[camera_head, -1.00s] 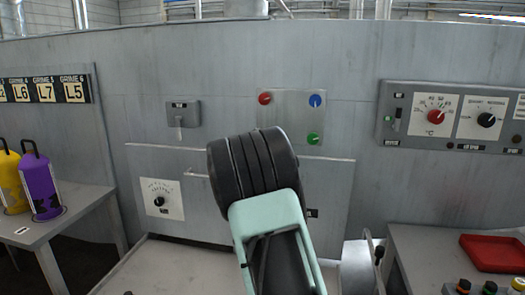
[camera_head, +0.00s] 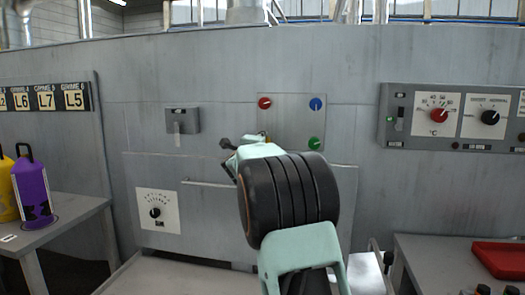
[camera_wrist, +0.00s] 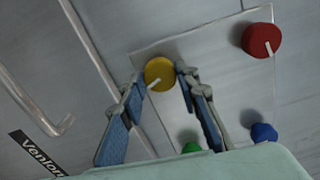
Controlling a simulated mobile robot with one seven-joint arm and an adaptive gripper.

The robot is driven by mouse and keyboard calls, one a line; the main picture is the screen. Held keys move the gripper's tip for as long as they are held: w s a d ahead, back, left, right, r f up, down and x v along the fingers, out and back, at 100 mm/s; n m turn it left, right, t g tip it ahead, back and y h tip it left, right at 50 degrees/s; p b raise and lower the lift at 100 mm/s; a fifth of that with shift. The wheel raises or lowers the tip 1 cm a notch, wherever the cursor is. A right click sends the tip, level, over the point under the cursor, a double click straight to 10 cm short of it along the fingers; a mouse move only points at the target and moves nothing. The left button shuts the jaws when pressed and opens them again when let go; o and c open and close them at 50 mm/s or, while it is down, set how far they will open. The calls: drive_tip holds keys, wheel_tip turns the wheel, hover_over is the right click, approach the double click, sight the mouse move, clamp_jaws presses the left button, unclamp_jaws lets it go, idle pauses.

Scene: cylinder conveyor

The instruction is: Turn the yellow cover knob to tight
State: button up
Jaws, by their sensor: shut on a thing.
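The yellow cover knob (camera_wrist: 159,71) is a round knob with a white pointer, on a light square plate (camera_wrist: 215,60) on the grey wall. In the wrist view its pointer slants to the lower left. My gripper (camera_wrist: 160,76) is shut on it, one blue-padded finger at each side. In the head view my arm hides most of the yellow knob, at the lower left of the plate (camera_head: 285,115).
On the same plate sit a red knob (camera_head: 265,103), a blue knob (camera_head: 316,104) and a green knob (camera_head: 315,143). A long bar handle (camera_head: 210,184) runs below. A control panel (camera_head: 465,135) is at right, and purple (camera_head: 32,190) and yellow canisters stand at left.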

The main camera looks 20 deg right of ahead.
drive_tip(key=shift+m+b, duration=0.55)
drive_tip(key=shift+m, duration=0.45)
drive_tip(key=o, duration=1.2)
drive_tip(key=shift+c, duration=0.2)
drive_tip(key=v, duration=1.2)
